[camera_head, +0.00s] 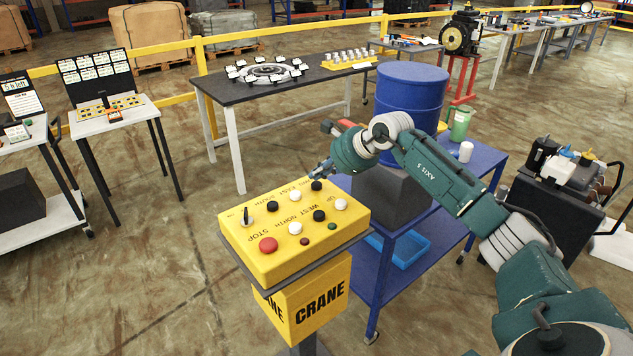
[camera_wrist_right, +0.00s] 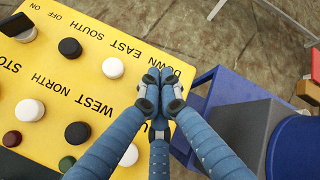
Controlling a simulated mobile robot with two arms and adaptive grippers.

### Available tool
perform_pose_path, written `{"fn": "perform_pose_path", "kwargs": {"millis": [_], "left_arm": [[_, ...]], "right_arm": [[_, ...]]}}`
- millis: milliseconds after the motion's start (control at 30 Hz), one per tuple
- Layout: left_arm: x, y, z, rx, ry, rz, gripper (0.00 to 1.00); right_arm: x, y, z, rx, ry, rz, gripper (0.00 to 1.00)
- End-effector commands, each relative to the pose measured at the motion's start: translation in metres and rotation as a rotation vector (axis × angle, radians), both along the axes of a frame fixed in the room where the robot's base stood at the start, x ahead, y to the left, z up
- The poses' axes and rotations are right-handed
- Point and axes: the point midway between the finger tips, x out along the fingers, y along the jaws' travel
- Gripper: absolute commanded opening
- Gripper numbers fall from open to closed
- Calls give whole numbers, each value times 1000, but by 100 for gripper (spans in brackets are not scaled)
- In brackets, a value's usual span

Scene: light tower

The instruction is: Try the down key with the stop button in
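The yellow crane control box (camera_head: 250,262) has black and white keys in two rows. The red stop button (camera_head: 268,244) is at its near left corner; I cannot tell whether it is pressed in. The black down key (camera_head: 316,185) is at the far end of the back row. My right gripper (camera_head: 319,172) is just above it, pointing down. In the right wrist view my right gripper (camera_wrist_right: 160,85) has its fingers together, nothing between them, beside the DOWN lettering, and hides the down key. Contact cannot be told. My left gripper is out of view.
A rotary switch (camera_head: 246,216) is on the box's left end. Small dark red (camera_head: 304,241) and green (camera_head: 332,227) lamps are along its near edge. Close behind stands a blue cart (camera_head: 358,253) with a grey box (camera_head: 391,196) and blue drum (camera_head: 408,101).

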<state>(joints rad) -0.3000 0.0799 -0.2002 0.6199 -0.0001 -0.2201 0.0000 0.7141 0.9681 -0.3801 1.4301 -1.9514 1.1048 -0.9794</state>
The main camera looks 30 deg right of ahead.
Motion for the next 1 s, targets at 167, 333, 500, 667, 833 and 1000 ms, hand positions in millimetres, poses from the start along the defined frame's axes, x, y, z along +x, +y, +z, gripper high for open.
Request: {"fn": "perform_pose_path", "kwargs": {"millis": [167, 333, 500, 667, 833, 1000], "left_arm": [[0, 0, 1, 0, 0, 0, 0], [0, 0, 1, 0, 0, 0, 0], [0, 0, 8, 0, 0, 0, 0], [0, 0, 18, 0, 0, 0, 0], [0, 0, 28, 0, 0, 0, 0], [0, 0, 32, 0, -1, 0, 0]], "right_arm": [[0, 0, 2, 1, -1, 1, 0], [0, 0, 3, 0, -1, 0, 0], [1, 0, 13, 0, -4, 0, 0], [1, 0, 29, 1, -3, 0, 0], [1, 0, 47, 1, -4, 0, 0], [0, 0, 54, 1, -2, 1, 0]]}}
